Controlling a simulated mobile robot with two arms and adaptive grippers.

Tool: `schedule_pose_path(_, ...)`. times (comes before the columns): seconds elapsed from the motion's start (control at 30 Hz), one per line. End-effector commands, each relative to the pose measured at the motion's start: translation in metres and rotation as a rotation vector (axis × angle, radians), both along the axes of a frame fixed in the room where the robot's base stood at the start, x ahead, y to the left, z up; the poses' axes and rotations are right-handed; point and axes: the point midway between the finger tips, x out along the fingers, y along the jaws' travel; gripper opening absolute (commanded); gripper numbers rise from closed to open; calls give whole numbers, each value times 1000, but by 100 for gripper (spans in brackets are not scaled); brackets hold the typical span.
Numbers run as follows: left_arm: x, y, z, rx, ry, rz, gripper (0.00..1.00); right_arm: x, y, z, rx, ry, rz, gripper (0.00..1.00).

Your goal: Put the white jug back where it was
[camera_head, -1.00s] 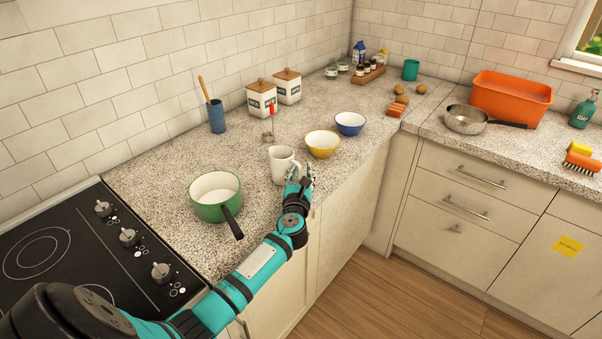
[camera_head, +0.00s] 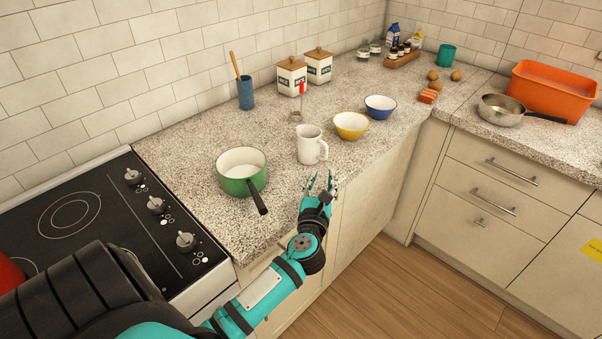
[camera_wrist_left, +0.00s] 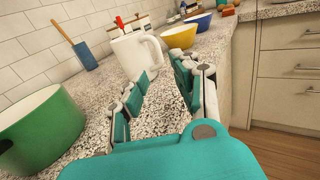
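The white jug (camera_head: 309,145) stands upright on the speckled counter, between the green pot and the yellow bowl, with its handle to the right. In the left wrist view the jug (camera_wrist_left: 136,56) stands just beyond my fingers. My left gripper (camera_head: 321,182) is at the counter's front edge, in front of the jug and apart from it. In the left wrist view its fingers (camera_wrist_left: 158,95) are spread, with only bare counter between them. My right gripper is in neither view.
The green pot (camera_head: 241,171) is left of the jug, its dark handle pointing to the front edge. The yellow bowl (camera_head: 350,126) and blue bowl (camera_head: 380,107) are to the right. Behind stand a red-topped utensil (camera_head: 302,89), canisters (camera_head: 291,77) and a blue holder (camera_head: 246,94). The hob (camera_head: 90,222) is left.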

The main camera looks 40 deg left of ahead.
Motion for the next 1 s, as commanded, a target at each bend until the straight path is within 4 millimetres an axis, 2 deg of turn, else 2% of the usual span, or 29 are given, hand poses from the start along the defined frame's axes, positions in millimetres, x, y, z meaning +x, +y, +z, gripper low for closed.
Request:
schedule_pose_path(0.27,-2,-3,1,19,3,-4,29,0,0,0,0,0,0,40)
schedule_pose_path(0.37,-3,-14,11,161,17,-34,29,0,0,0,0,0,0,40)
schedule_pose_path(0.47,-6,-39,27,460,50,-87,29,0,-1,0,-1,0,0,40)
schedule_pose_path(0.53,-9,-64,36,726,83,-125,29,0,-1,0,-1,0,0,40)
schedule_pose_path(0.6,-12,-91,38,1003,124,-161,29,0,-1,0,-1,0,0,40)
schedule_pose_path(0.67,-15,-113,28,1231,173,-193,29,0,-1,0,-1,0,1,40)
schedule_pose_path(0.73,-17,-135,-4,1500,257,-251,29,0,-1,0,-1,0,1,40)
schedule_pose_path(0.77,-19,-143,-28,1613,305,-290,29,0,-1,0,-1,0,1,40)
schedule_pose_path(0.8,-22,-150,-60,1729,364,-345,29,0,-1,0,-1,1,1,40)
schedule_pose_path(0.87,-29,-156,-108,1860,442,-432,29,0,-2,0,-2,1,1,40)
schedule_pose_path(0.9,-37,-159,-142,1938,492,-497,29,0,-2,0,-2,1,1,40)
schedule_pose_path(0.97,-53,-162,-195,2046,565,-609,29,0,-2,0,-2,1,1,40)
schedule_pose_path(1.0,-68,-163,-231,2118,609,-694,29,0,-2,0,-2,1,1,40)
